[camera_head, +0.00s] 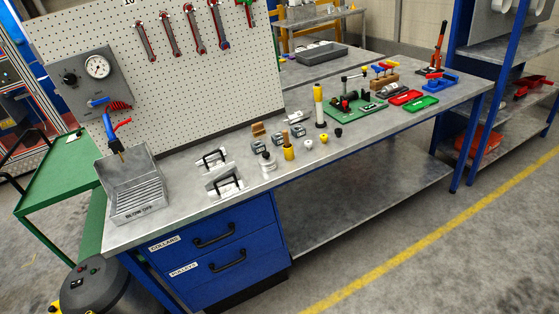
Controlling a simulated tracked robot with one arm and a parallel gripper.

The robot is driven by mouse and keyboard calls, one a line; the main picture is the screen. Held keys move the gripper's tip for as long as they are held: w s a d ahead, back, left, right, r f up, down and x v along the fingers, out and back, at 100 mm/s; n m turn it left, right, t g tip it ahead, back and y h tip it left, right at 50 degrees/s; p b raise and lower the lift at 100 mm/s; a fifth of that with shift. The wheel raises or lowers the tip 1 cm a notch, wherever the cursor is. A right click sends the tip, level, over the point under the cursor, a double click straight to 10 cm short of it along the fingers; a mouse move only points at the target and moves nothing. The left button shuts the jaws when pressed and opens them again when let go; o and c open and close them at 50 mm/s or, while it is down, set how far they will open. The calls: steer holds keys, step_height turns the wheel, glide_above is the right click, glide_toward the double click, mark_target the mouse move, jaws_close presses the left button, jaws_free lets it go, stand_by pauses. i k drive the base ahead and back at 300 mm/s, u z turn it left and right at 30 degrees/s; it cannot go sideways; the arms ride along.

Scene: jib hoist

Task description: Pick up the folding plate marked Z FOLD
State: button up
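No marking reading Z FOLD is legible in this view, so I cannot tell which thing is the folding plate. Two light metal pieces with black parts, a rear one (211,158) and a front one (224,182), lie on the left half of the grey workbench (190,205). Several small grey blocks, one of them a left block (258,147), stand in a slanting row to their right. Any lettering on these is too small to read. My gripper does not show in the picture.
A metal tray (101,176) stands at the bench's left end, before a pegboard (185,85) with wrenches. Yellow-and-white cylinders, including a tall one (319,105), stand mid-bench. A green board (352,104) and red (405,98) and green (420,103) trays lie right. Floor in front is clear.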

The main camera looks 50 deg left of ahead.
mark_target(231, 183)
steer(key=u, duration=0.2)
steer(key=i, duration=1.3)
steer(key=u, duration=0.85)
steer(key=i, duration=0.35)
steer(key=u, duration=0.15)
steer(key=k, duration=0.85)
steer(key=u, duration=0.15)
steer(key=i, duration=0.85)
steer(key=z, duration=0.05)
